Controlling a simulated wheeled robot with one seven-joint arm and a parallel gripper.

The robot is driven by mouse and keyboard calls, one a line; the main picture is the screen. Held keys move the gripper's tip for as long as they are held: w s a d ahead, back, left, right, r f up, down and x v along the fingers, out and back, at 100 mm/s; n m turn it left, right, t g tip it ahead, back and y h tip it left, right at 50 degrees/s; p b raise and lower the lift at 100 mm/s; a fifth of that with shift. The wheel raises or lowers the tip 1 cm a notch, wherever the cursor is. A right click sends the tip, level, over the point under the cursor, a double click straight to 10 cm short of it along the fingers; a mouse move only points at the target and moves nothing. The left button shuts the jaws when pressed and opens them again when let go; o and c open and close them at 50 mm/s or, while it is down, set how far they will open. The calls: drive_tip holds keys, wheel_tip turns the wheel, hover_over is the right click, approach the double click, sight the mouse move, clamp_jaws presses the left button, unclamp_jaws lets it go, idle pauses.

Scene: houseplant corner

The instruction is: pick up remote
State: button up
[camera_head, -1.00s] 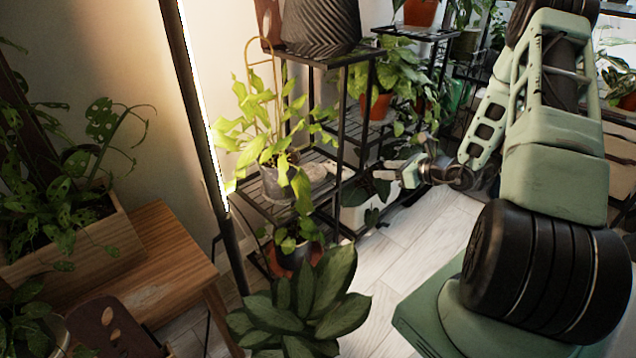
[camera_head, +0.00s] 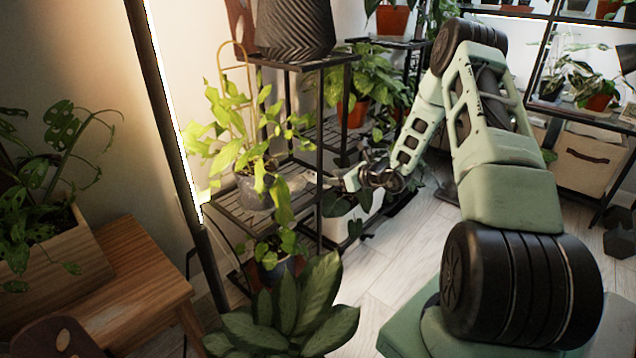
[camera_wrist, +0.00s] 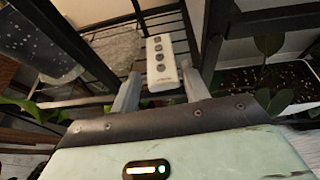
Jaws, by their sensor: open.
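The remote (camera_wrist: 161,65) is a small white bar with several dark round buttons. In the wrist view it lies on the slatted black shelf, in line with the space between my fingers. My gripper (camera_wrist: 160,92) is open, one finger to each side of the remote's near end. I cannot tell whether the fingers touch it. In the head view my gripper (camera_head: 345,180) is at the edge of the plant stand's middle shelf; I cannot make out the remote clearly there.
A grey pot (camera_head: 256,190) with a leafy plant stands on the black plant stand (camera_head: 240,212), left of my gripper. Stand posts rise close by. A white planter (camera_head: 350,218) is below. A leafy plant (camera_head: 290,310) fills the front. The pale floor (camera_head: 400,265) is open to the right.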

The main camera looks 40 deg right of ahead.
drive_tip(key=b+x, duration=0.2)
drive_tip(key=x, duration=0.2)
drive_tip(key=shift+w+f, duration=0.15)
drive_tip(key=shift+f, duration=0.1)
drive_tip(key=shift+r, duration=0.1)
drive_tip(key=c, duration=0.6)
drive_tip(key=shift+c, duration=0.2)
